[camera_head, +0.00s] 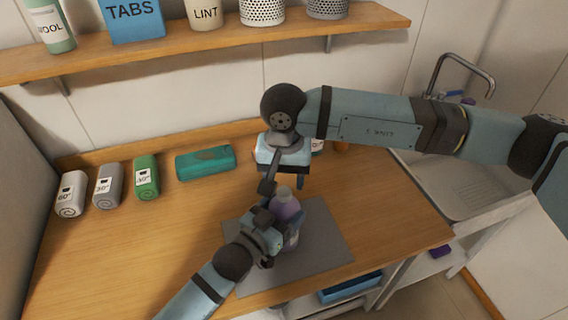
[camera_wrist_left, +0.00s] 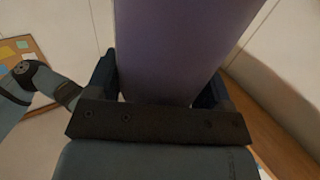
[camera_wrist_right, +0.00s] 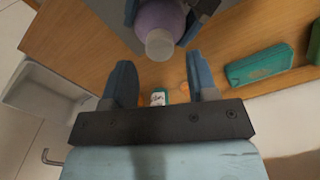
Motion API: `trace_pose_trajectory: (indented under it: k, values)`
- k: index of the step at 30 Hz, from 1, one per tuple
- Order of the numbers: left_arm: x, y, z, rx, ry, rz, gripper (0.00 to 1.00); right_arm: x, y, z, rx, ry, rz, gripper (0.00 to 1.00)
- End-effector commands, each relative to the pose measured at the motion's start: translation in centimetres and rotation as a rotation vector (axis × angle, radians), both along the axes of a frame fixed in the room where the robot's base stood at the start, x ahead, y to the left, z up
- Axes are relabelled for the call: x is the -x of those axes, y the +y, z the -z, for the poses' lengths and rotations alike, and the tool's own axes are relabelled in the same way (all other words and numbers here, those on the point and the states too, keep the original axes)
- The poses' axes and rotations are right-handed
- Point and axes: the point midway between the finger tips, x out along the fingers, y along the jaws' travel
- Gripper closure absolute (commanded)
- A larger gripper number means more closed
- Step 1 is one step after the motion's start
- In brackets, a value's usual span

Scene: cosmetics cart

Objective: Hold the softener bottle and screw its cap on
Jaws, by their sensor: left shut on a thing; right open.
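The softener bottle (camera_head: 288,209) is purple and stands upright over the grey mat (camera_head: 325,243). My left gripper (camera_head: 276,231) is shut around its body; the purple side fills the space between the fingers in the left wrist view (camera_wrist_left: 170,50). A pale grey round piece (camera_wrist_right: 159,44) tops the bottle in the right wrist view; I cannot tell if it is the cap or the bare neck. My right gripper (camera_head: 286,182) is open above the bottle top, fingers pointing down. Its fingers (camera_wrist_right: 161,75) show nothing gripped between them.
A teal case (camera_head: 205,162) and several rolled towels (camera_head: 146,177) lie at the back left of the wooden counter. A small labelled container (camera_wrist_right: 159,97) stands behind my right gripper. A shelf (camera_head: 200,48) runs above; a sink (camera_head: 450,188) is at right. The counter's left front is clear.

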Motion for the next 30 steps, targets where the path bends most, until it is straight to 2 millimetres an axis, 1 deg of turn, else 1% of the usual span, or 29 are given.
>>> trace_pose_trajectory:
  k: [1,3,6,9,19,20,21,23,24,26,30]
  values:
    - [0.0,0.0,0.0,0.000,0.000,0.000,0.92,0.0,0.0,0.9,0.000,0.002,0.000,0.47]
    - [0.0,0.0,0.0,0.000,0.000,0.000,0.92,0.0,0.0,1.8,-0.001,0.002,0.001,0.47]
    - [0.0,0.0,0.0,0.000,0.000,0.000,0.92,0.0,0.0,2.9,-0.001,0.001,0.001,0.47]
    - [0.0,0.0,0.0,0.000,0.000,0.000,0.92,0.0,0.0,3.6,-0.001,0.000,0.000,0.47]
    - [0.0,0.0,0.0,-0.001,-0.001,0.000,0.92,0.0,0.0,3.9,-0.001,0.000,0.000,0.47]
    - [0.0,0.0,0.0,-0.001,-0.001,0.000,0.92,0.0,0.0,3.9,-0.001,0.000,0.000,0.51]
    - [0.0,0.0,0.0,-0.001,-0.001,0.000,0.92,0.0,0.0,3.8,-0.001,0.000,0.000,0.61]
    - [0.0,0.0,0.0,-0.001,-0.001,0.000,0.92,0.0,0.0,3.8,-0.001,0.000,0.000,0.74]
    - [0.0,0.0,0.0,-0.001,-0.001,0.000,0.92,0.0,0.0,3.8,-0.001,0.000,0.000,0.84]
    - [0.0,0.0,0.0,-0.001,-0.001,0.000,0.92,0.0,0.0,3.8,-0.002,0.000,0.000,0.96]
    - [0.0,0.0,0.0,-0.001,-0.001,0.000,0.92,0.0,0.0,3.8,-0.002,0.000,0.001,0.96]
